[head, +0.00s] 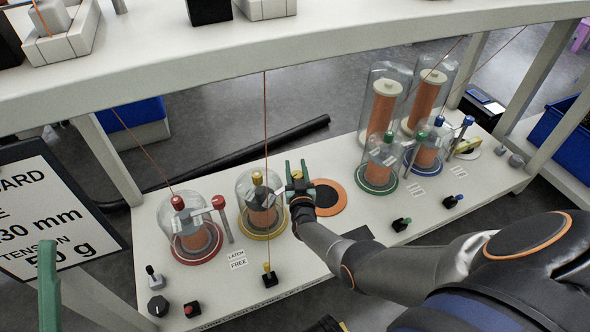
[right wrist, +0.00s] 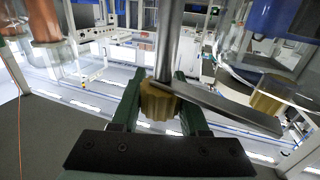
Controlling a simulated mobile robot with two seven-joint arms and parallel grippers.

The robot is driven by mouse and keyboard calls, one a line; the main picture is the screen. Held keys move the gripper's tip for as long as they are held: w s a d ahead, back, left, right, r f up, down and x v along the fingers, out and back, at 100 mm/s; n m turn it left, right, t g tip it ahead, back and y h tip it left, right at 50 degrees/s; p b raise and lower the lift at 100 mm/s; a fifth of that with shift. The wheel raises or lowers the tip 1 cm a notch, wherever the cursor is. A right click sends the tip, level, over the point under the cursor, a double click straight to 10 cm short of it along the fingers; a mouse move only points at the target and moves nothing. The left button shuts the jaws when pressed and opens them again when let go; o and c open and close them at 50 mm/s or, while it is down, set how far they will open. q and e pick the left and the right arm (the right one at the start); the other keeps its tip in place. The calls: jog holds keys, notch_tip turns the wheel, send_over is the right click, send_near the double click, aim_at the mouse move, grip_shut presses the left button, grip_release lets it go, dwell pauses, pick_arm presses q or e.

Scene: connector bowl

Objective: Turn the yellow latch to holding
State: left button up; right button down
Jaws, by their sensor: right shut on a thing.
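The yellow station's glass dome (head: 247,197), with a copper spool inside, stands on a yellow ring (head: 262,234). A card in front of it reads "LATCH FREE" (head: 237,260). My right gripper (head: 297,170) is at the dome's right side. In the right wrist view, its green fingers are shut on the yellow latch knob (right wrist: 158,100). A metal post (right wrist: 168,45) rises above the knob, and a flat metal bar (right wrist: 225,108) extends right from it. A green finger of my left gripper (head: 49,275) shows at the left edge; its opening cannot be seen.
A red-ringed dome (head: 183,220) stands to the left, with a red-knobbed post beside it. Green (head: 376,177) and blue (head: 424,155) stations stand to the right. An orange-and-black disc (head: 336,208) lies just right of my gripper.

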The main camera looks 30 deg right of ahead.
jog(key=shift+s+m+h, duration=0.1)
jog(key=shift+m+h, duration=0.2)
jog(key=shift+h, duration=0.1)
dwell(0.4)
jog(key=shift+c, duration=2.1)
grip_release()
jog(key=shift+d, duration=0.1)
jog(key=shift+s, duration=0.1)
